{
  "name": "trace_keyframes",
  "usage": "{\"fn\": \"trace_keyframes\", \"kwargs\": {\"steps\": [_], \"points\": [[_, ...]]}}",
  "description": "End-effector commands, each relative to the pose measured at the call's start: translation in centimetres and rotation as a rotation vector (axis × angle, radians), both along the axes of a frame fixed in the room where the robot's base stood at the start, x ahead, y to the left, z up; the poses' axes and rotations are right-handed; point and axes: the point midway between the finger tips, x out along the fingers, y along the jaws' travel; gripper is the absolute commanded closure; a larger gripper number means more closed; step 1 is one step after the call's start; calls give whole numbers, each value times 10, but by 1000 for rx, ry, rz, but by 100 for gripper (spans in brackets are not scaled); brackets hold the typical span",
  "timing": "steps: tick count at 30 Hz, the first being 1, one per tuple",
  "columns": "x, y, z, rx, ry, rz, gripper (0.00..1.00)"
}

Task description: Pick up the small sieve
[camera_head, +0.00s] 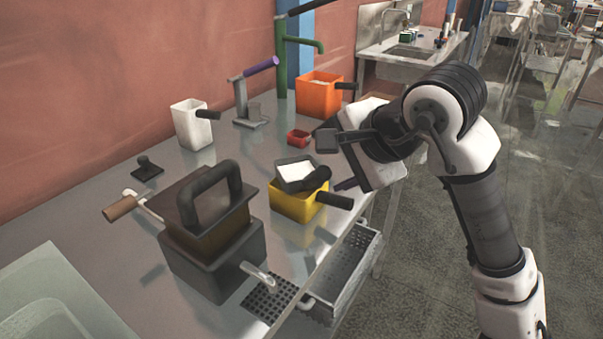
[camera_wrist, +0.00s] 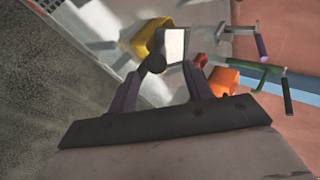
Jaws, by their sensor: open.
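The small sieve (camera_head: 294,172), a dark square frame with a white mesh and a black rounded handle, rests tilted on a yellow container (camera_head: 290,205) on the steel table. In the wrist view, the small sieve (camera_wrist: 174,44) and the yellow container (camera_wrist: 135,36) are ahead of the fingers. The sieve's black handle (camera_wrist: 153,63) appears between the fingertips in the picture. My gripper (camera_wrist: 162,71) is open, with nothing held. In the head view it is above and right of the sieve, its fingers partly hidden by my arm.
A small red tray (camera_head: 298,137) and an orange container (camera_head: 318,97) stand behind the sieve. A white container (camera_head: 190,124) is at the back left. A large dark box with a loop handle (camera_head: 212,230) stands front left. An open drawer (camera_head: 345,270) juts out below the table's right edge.

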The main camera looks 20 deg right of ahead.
Motion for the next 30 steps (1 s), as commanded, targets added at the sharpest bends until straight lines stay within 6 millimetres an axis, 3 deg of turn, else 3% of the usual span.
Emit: {"fn": "trace_keyframes", "kwargs": {"steps": [8,18,27,30], "points": [[14,5,-14,3,-1,2,50],[39,14,-47,3,1,2,50],[42,14,-51,2,-1,0,50],[42,14,-51,2,-1,0,63]]}}
